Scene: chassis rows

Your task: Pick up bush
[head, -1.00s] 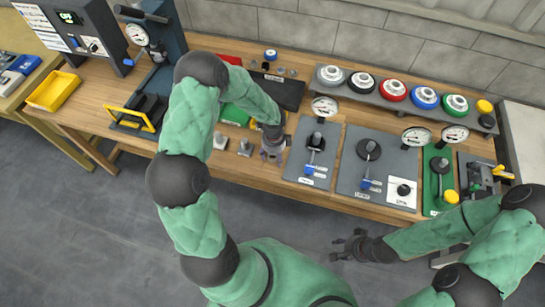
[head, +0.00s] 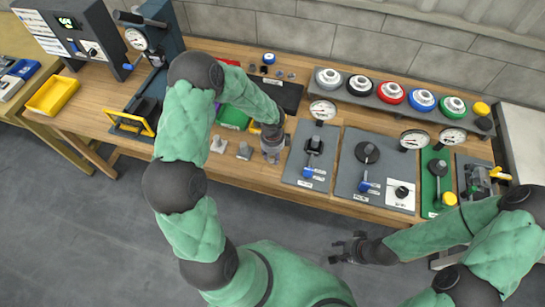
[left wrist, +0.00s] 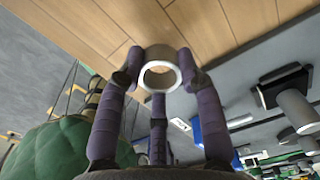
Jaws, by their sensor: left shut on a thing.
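The bush (left wrist: 152,55) is a short grey metal ring with a pale rim and an open bore. In the left wrist view it sits between the purple-padded fingertips of my left gripper (left wrist: 158,82), which is shut on it. The wooden bench top shows behind it; I cannot tell whether it touches the wood. In the head view my left gripper (head: 273,155) is at the bench's front edge, left of the grey fixture plates, and hides the bush. My right gripper (head: 346,249) is empty in front of the bench, its fingers apart.
Two small grey metal parts (head: 230,148) stand left of my left gripper. A grey fixture plate (head: 302,173) with a clamp lies close to its right. A green tray (head: 234,117) and a dark tray (head: 284,94) lie behind. A press (head: 153,60) stands further left.

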